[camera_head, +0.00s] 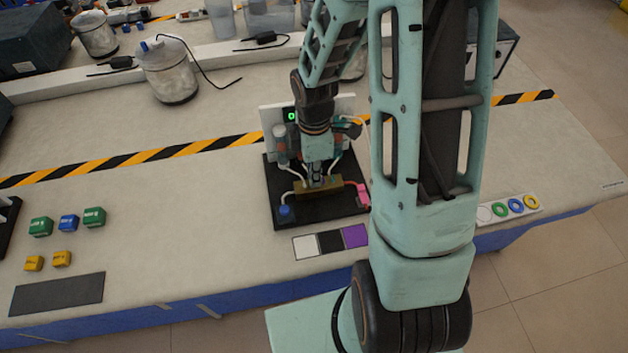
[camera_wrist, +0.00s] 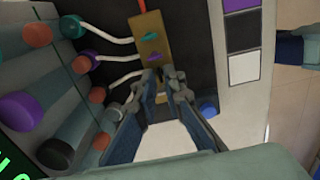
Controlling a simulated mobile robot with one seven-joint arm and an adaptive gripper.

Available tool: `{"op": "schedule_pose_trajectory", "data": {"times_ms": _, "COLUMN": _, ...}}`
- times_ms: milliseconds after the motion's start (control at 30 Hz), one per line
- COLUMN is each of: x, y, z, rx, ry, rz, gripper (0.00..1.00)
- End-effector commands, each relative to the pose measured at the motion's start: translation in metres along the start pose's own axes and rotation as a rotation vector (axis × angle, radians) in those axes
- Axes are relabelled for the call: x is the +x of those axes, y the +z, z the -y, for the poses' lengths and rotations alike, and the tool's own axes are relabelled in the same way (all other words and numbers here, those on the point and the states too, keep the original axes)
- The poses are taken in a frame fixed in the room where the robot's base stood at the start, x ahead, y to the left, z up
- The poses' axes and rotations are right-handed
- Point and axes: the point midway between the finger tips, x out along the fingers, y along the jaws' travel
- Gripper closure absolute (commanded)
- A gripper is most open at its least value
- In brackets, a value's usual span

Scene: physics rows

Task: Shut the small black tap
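The brass block (camera_wrist: 151,30) carries a teal tap (camera_wrist: 149,41) and a purple tap (camera_wrist: 152,57). White hoses run to it from the left in the wrist view. The block also shows in the head view (camera_head: 302,190), on a black board (camera_head: 275,190). My gripper (camera_wrist: 161,76) is over the block, just beyond the purple tap, its fingertips close together. I cannot make out the small black tap; the fingertips cover that part of the block. Whether anything is between them is unclear. A larger black knob (camera_wrist: 55,153) is on the left unit.
A purple knob (camera_wrist: 20,110) and several orange knobs are left of the block. A blue knob (camera_wrist: 208,107) stands close to my right finger. A pink part (camera_head: 363,191) is at the board's right. Coloured blocks (camera_head: 68,222) stand far left; bare table lies between.

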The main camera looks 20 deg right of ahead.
Motion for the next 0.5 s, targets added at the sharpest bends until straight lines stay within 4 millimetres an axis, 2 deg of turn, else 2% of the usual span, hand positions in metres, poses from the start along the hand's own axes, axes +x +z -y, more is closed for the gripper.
{"op": "schedule_pose_trajectory", "data": {"times_ms": 500, "x": 0.0114, "y": 0.0, "z": 0.0001, "rx": 0.0, "ry": 0.0, "rz": 0.0, "gripper": 0.91}}
